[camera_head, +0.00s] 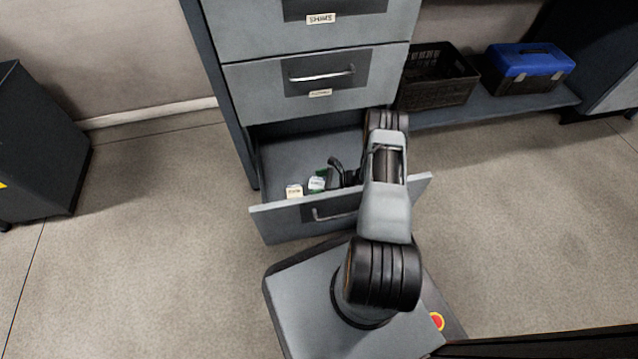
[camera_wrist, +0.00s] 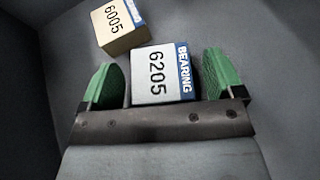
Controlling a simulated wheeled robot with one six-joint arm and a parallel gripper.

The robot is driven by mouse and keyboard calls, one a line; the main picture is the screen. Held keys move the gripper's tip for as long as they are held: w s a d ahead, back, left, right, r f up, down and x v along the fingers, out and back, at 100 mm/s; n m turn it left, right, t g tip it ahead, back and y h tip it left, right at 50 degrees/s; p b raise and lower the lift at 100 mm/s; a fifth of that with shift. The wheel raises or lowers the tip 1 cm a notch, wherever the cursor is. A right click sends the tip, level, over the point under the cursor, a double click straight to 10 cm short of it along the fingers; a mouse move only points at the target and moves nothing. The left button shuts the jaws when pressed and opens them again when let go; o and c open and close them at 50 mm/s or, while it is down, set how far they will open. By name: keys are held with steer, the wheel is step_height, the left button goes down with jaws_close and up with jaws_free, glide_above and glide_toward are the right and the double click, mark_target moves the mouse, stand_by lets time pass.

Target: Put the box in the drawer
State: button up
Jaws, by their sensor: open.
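The bottom drawer (camera_head: 285,155) of the grey cabinet is pulled out. Two small boxes are inside it. The box marked 6205 BEARING (camera_wrist: 160,75), white with a blue side, lies between the green fingers of my gripper (camera_wrist: 168,85) in the wrist view. The fingers are open, with a gap visible on the right side. The box also shows in the head view (camera_head: 316,184). A tan box marked 6005 (camera_wrist: 120,25) lies just beyond it to the left, and shows in the head view (camera_head: 294,191). My arm hides the drawer's right part.
Closed drawers (camera_head: 320,75) stand above the open one. A dark crate (camera_head: 436,78) and a blue toolbox (camera_head: 528,68) sit on a low shelf (camera_head: 500,106) to the right. A dark cabinet (camera_head: 38,145) stands at left. The floor between is clear.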

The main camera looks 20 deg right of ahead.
steer(key=p+v, duration=0.3)
steer(key=v, duration=0.4)
steer(key=shift+s+d+r, duration=0.1)
steer(key=shift+d+r, duration=0.05)
steer(key=shift+r, duration=0.35)
steer(key=a+r+n+g+h, duration=0.1)
steer(key=a+r+n+g, duration=0.2)
steer(key=r, duration=0.5)
steer(key=a+r+n+g+h, duration=0.1)
steer(key=a+r+n+g, duration=0.15)
steer(key=r+n, duration=0.45)
steer(key=a+r+n+g+h, duration=0.1)
steer(key=a+r+n+g, duration=0.15)
steer(key=r, duration=0.55)
steer(key=s+a+r+n+t+h, duration=0.1)
steer(key=s+a+r+n+h, duration=0.2)
steer(key=s+r+n, duration=0.3)
steer(key=s+a+r+n+t+h, duration=0.2)
steer(key=s+r+n+h, duration=0.3)
steer(key=s+r, duration=0.3)
steer(key=shift+s+a+r+n, duration=0.25)
steer(key=shift+a+r+n, duration=0.2)
steer(key=shift+r+n, duration=0.25)
